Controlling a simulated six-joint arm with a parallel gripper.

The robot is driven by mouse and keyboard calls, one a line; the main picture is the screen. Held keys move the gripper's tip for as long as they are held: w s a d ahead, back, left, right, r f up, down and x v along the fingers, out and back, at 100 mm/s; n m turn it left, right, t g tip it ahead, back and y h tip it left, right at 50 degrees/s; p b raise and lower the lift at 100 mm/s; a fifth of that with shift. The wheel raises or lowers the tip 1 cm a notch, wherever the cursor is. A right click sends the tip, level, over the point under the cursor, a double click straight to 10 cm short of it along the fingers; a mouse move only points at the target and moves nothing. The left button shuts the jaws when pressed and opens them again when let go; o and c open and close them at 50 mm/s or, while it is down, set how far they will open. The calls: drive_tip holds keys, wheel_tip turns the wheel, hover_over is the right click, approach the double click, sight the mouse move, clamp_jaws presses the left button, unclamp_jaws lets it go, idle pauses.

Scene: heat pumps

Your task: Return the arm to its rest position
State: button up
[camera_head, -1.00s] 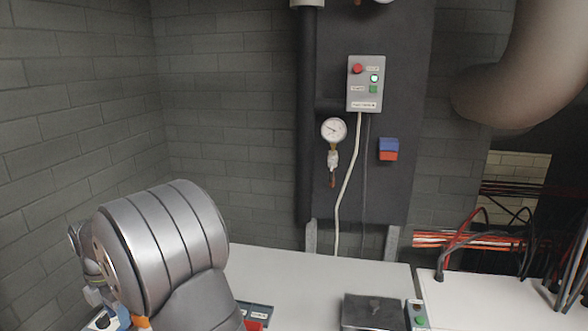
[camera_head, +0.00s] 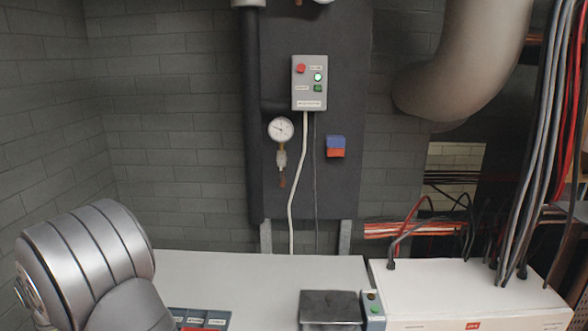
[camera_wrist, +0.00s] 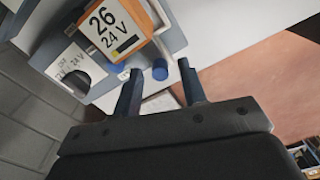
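My arm shows at the lower left of the head view as rounded silver-grey links (camera_head: 85,255); its gripper end is out of that view. In the wrist view my gripper (camera_wrist: 159,68) has its two dark fingers spread apart, with nothing held between them. Beyond the fingertips is a grey device with an orange block (camera_wrist: 110,28) marked "26" and "24 V". A blue knob (camera_wrist: 160,70) appears between the fingertips; I cannot tell the distance to it.
A pale worktop (camera_head: 250,275) carries a dark box (camera_head: 331,307) and a labelled tray (camera_head: 200,318). A white cabinet (camera_head: 465,290) with cables stands right. A gauge (camera_head: 281,130) and a button box (camera_head: 309,83) are on the back panel.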

drive_tip(key=shift+s+r, duration=0.25)
drive_tip(key=shift+r, duration=0.05)
wheel_tip(320, 180, up, 16)
wheel_tip(320, 180, down, 17)
drive_tip(key=shift+f, duration=0.1)
drive_tip(key=shift+w+r, duration=0.2)
drive_tip(key=shift+w, duration=0.7)
wheel_tip(320, 180, up, 17)
drive_tip(key=m, duration=1.4)
drive_tip(key=shift+w, duration=0.4)
drive_tip(key=shift+d, duration=0.1)
